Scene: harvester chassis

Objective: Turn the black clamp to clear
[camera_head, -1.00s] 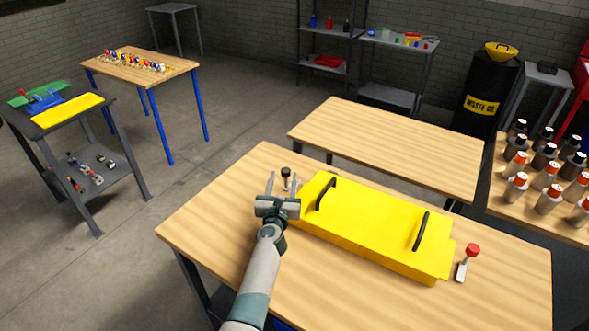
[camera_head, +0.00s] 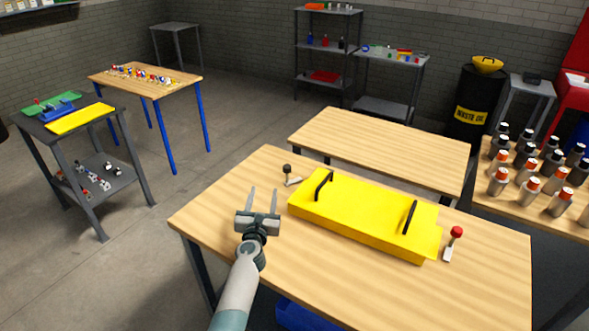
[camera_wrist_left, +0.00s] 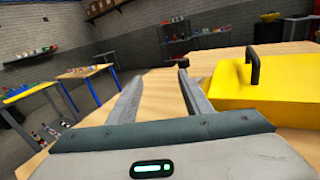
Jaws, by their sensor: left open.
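The black clamp (camera_head: 287,169) has a dark knob and a light grey metal part. It is on the wooden table, just off the left end of the yellow chassis cover (camera_head: 345,222), its grey part angled toward the cover. In the left wrist view, a dark knob (camera_wrist_left: 183,63) shows just beyond my fingertips. My left gripper (camera_head: 262,196) is open and empty, on the near-left side of the clamp and apart from it. A red-knobbed clamp (camera_head: 454,236) stands at the cover's right end. My right gripper is not in view.
The cover carries two black handles (camera_head: 323,186) that stand up from its top. A second wooden table (camera_head: 385,145) stands behind, empty. Several bottles (camera_head: 530,180) stand on a table at right.

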